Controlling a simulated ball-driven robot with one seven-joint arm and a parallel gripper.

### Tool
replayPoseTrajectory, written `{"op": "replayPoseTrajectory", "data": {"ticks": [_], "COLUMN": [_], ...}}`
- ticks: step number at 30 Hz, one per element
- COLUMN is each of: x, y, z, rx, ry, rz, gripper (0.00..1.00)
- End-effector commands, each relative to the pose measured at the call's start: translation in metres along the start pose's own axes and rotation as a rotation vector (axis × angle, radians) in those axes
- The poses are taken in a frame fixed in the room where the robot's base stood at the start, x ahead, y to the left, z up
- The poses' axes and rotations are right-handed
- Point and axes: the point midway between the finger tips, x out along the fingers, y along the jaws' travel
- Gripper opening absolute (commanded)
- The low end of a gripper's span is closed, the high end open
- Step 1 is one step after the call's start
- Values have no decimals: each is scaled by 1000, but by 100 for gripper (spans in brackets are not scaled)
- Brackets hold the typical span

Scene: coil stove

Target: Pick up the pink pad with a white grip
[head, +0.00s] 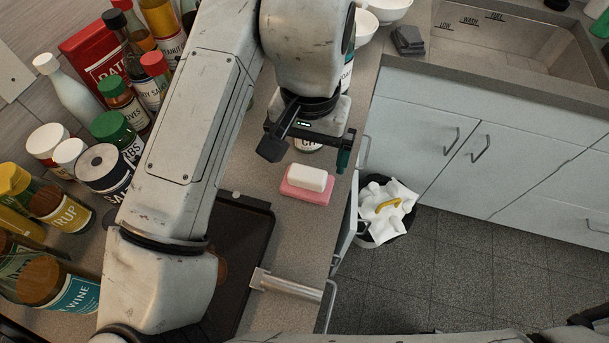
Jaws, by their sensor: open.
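The pink pad (305,194) with a white grip (307,178) on top lies flat on the grey counter, close to its right edge, in the head view. My gripper (307,157) is open and empty, just beyond the pad in the picture. One dark finger shows at the left and a greenish one at the right. The fingers appear apart from the pad; their height above the counter is hard to judge. My arm hides part of the counter to the left.
Several bottles and jars (105,168) crowd the counter's left side. A dark tray (243,245) and a metal handle (290,285) lie nearer. A can (306,146) stands partly hidden behind my gripper. A bin (387,212) with a white liner stands on the floor right of the counter.

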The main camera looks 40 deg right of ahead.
Motion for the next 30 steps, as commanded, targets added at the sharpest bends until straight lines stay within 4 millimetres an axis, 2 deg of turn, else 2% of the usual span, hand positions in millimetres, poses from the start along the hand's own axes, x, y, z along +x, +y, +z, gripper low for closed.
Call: {"op": "replayPoseTrajectory", "data": {"ticks": [8, 18, 26, 30], "x": [21, 64, 67, 67], "y": [0, -3, -3, -3], "z": [-1, -4, -5, -5], "rx": [-1, -1, 0, 0], "ry": [0, 1, 2, 2], "rz": [1, 1, -1, -1], "gripper": [100, 100, 100, 88]}}
